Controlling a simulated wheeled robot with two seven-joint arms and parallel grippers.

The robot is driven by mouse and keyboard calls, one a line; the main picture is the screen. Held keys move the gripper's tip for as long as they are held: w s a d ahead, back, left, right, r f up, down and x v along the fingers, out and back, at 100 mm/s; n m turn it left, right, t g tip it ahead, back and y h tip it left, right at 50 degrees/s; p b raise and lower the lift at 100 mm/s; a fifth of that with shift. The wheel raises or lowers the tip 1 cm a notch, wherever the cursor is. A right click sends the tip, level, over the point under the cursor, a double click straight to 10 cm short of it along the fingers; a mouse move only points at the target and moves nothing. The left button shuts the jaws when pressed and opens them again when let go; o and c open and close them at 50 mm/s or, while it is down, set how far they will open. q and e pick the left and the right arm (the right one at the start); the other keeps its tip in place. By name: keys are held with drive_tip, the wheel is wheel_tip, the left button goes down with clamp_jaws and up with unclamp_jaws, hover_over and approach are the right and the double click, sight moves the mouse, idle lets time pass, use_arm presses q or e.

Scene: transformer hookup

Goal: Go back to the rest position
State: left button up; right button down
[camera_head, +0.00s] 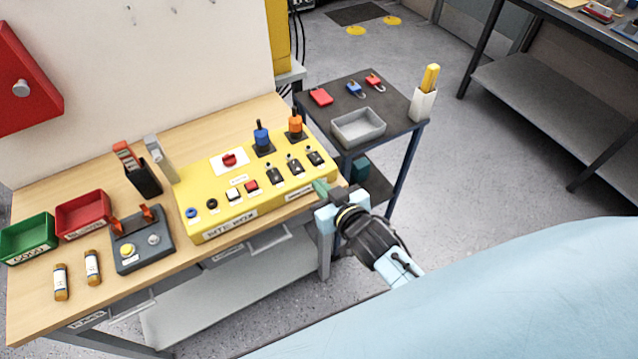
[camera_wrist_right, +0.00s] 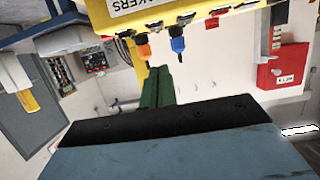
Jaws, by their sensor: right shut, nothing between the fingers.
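My right gripper (camera_head: 322,187) is at the front right corner of the yellow control box (camera_head: 215,184), which stands on the wooden workbench (camera_head: 95,156). Its greenish fingertips are shut with nothing between them, and I cannot tell whether they touch the box. In the right wrist view the closed fingers (camera_wrist_right: 157,88) point toward the box's edge (camera_wrist_right: 140,14), with an orange knob (camera_wrist_right: 144,50) and a blue knob (camera_wrist_right: 178,46) beyond. My left gripper is not in view.
A dark side table (camera_head: 400,128) with a grey tray (camera_head: 358,128), padlocks and a white holder (camera_head: 422,104) stands behind the right gripper. Red (camera_head: 84,214) and green (camera_head: 28,237) bins sit at the bench's left. Open floor (camera_head: 490,170) lies to the right.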

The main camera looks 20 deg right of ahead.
drive_tip(key=shift+f, duration=0.1)
idle(0.3)
drive_tip(key=s+d+f+g+b, duration=0.15)
drive_tip(key=s+f, duration=0.35)
drive_tip(key=f, duration=0.6)
drive_tip(key=s+f+g+b, duration=0.3)
drive_tip(key=s+f, duration=0.2)
drive_tip(key=f, duration=0.6)
drive_tip(key=s+d+f+g+b, duration=0.1)
drive_tip(key=s+f+g+b, duration=0.15)
drive_tip(key=s+f, duration=0.6)
drive_tip(key=s+d+f+g+b, duration=0.1)
drive_tip(key=s+f+g+b, duration=0.1)
drive_tip(key=s+f, duration=0.7)
drive_tip(key=s+d+f+n+g+h+b, duration=0.1)
drive_tip(key=s+f+g, duration=0.3)
drive_tip(key=s+f, duration=0.5)
drive_tip(key=s+d+b, duration=0.1)
drive_tip(key=s, duration=0.2)
drive_tip(key=shift+d+f+g+h+b, duration=0.2)
drive_tip(key=shift+f+g+h+b, duration=0.1)
drive_tip(key=shift+b, duration=0.05)
drive_tip(key=shift+s, duration=0.1)
